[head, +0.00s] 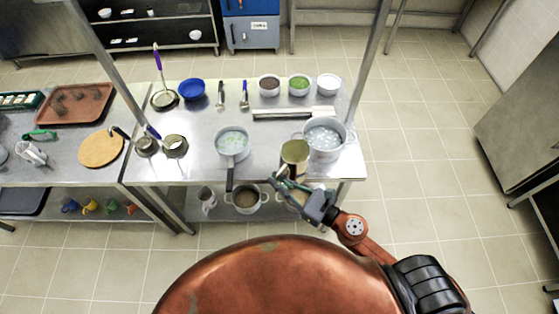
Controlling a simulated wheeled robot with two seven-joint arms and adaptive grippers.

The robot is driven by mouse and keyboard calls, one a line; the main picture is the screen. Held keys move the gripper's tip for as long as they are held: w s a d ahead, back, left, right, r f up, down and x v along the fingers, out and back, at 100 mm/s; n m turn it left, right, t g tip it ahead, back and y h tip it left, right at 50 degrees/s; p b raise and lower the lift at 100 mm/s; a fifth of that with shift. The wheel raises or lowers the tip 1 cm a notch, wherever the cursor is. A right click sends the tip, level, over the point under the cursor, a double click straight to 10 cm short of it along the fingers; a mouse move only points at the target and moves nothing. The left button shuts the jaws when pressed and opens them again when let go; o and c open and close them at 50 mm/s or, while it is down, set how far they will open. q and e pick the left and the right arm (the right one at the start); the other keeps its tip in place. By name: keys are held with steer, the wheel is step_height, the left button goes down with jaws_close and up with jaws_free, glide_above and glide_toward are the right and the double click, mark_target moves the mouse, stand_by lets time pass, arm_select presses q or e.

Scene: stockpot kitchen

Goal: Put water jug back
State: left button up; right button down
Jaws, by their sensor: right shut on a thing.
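A tan, round, open-topped jug (294,153), which I take for the water jug, is at the front right of the steel table (200,160). It is just left of the large stockpot (325,138). My right gripper (284,182) is at the near side of the jug, low on it, and is shut on it. The exact grip is small and partly hidden. I cannot tell whether the jug touches the table. My left gripper is not in view.
A saucepan (232,142) stands left of the jug, its handle over the front edge. Bowls (299,86) line the back. A pot (245,199) and a white pitcher (208,200) are on the lower shelf. Upright posts frame the table. A wooden board (101,149) lies left.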

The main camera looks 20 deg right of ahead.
steer(key=w+f+n+g+y, duration=0.1)
steer(key=w+f, duration=0.3)
steer(key=w+f+n+g+y, duration=0.1)
steer(key=w+f, duration=0.3)
steer(key=w+f+n+g+y+p, duration=0.1)
steer(key=w+f, duration=0.3)
steer(key=shift+d+f, duration=0.2)
steer(key=shift+d, duration=0.2)
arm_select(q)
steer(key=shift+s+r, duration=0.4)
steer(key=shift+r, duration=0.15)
arm_select(e)
steer(key=shift+f, duration=0.2)
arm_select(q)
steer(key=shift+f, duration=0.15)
arm_select(e)
steer(key=c, duration=2)
jaws_free()
steer(key=shift+c, duration=0.2)
